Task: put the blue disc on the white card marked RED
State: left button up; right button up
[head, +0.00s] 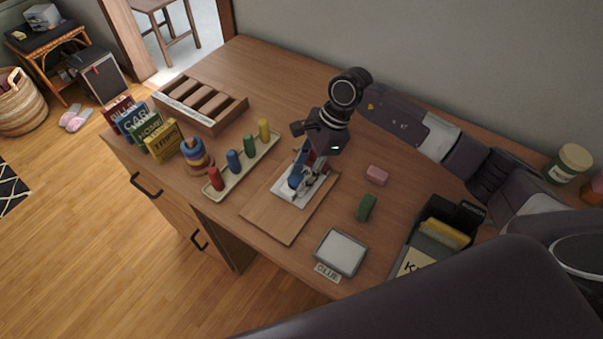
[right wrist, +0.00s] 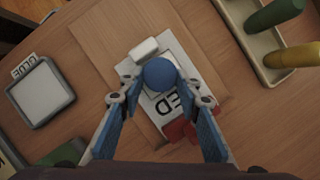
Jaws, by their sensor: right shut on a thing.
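The white card (right wrist: 158,106) lies on a wooden board (head: 287,225); the letters "ED" show in the right wrist view and the rest is covered. The card also shows in the head view (head: 287,196). My right gripper (right wrist: 160,86) is shut on the blue disc (right wrist: 160,73), which is over the card. I cannot tell whether the disc touches the card. In the head view my right gripper (head: 309,178) points down over the card, and the disc is not clearly distinguishable there. My left gripper is not in view.
A white block (right wrist: 143,48) and red pieces (right wrist: 180,130) are close to the disc. A peg tray (head: 238,170) stands left of the board.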

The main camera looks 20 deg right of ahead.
jog(key=shift+f, duration=0.4)
jog(key=shift+f, duration=0.2)
jog(key=o, duration=0.8)
jog(key=shift+r, duration=0.1)
jog(key=shift+r, duration=0.1)
jog(key=shift+w+r, duration=0.1)
jog(key=shift+r, duration=0.1)
jog(key=b+v, duration=0.2)
jog(key=v, duration=0.9)
jog(key=shift+d+r, duration=0.25)
